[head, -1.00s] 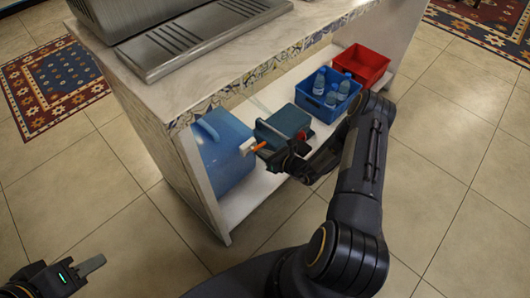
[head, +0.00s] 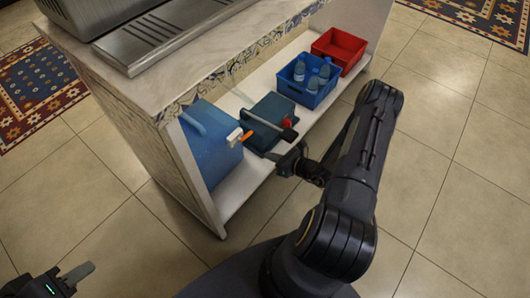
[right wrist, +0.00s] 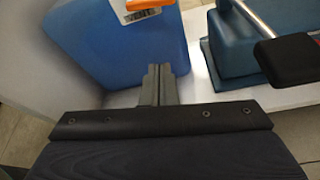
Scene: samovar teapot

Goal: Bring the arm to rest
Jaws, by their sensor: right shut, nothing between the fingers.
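My right gripper (head: 276,157) is in front of the low shelf of the counter, near the shelf's front edge. In the right wrist view its fingers (right wrist: 158,80) are together with nothing between them, in front of the blue container (right wrist: 115,50). My right arm (head: 350,190) reaches forward, bent at a raised elbow. My left gripper (head: 80,272) is at the lower left over the floor, away from the counter. Its fingers show edge-on, so I cannot tell whether they are apart.
On the shelf (head: 240,187) stand a blue container (head: 208,150) with a white tap and orange handle (head: 241,136), a blue box-shaped device (head: 268,118) with a black-ended lever, a blue crate (head: 305,95) of bottles and a red crate (head: 342,48). Tiled floor (head: 440,180) is clear at right.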

